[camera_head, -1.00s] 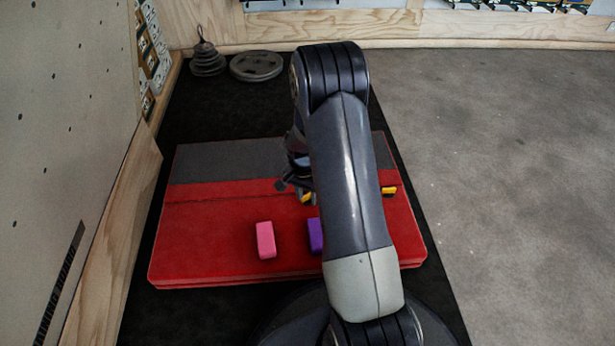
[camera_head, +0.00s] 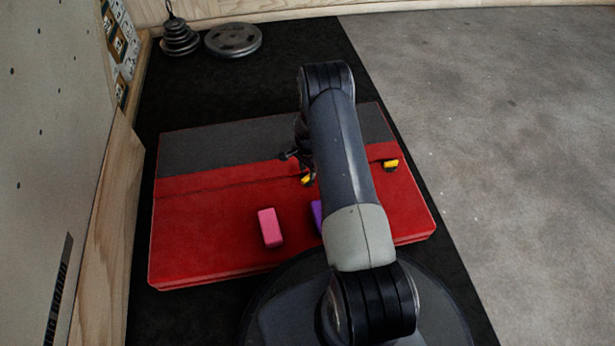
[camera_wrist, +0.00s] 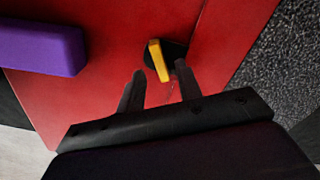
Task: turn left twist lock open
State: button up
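The left twist lock (camera_head: 307,180) is a yellow handle on the red crash mat (camera_head: 218,250), near the seam with the grey strip. In the wrist view the yellow handle (camera_wrist: 158,60) sits on a black round base, slightly tilted from upright in the picture. My gripper (camera_wrist: 160,68) is open, and the handle shows between its two dark fingertips, with a gap to each; whether they are down at its height I cannot tell. In the head view my arm hides part of the gripper. The right twist lock (camera_head: 390,163) is also yellow, near the mat's right side.
A pink block (camera_head: 270,228) and a purple block (camera_head: 316,215), partly hidden by my arm, lie on the mat. Weight plates (camera_head: 233,39) lie at the back left. A climbing wall (camera_head: 45,150) stands on the left. Grey floor on the right is clear.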

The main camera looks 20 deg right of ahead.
aim_at(308, 179)
jog(key=shift+f+b, duration=0.4)
jog(key=shift+f, duration=1.1)
jog(key=shift+c, duration=0.2)
grip_shut()
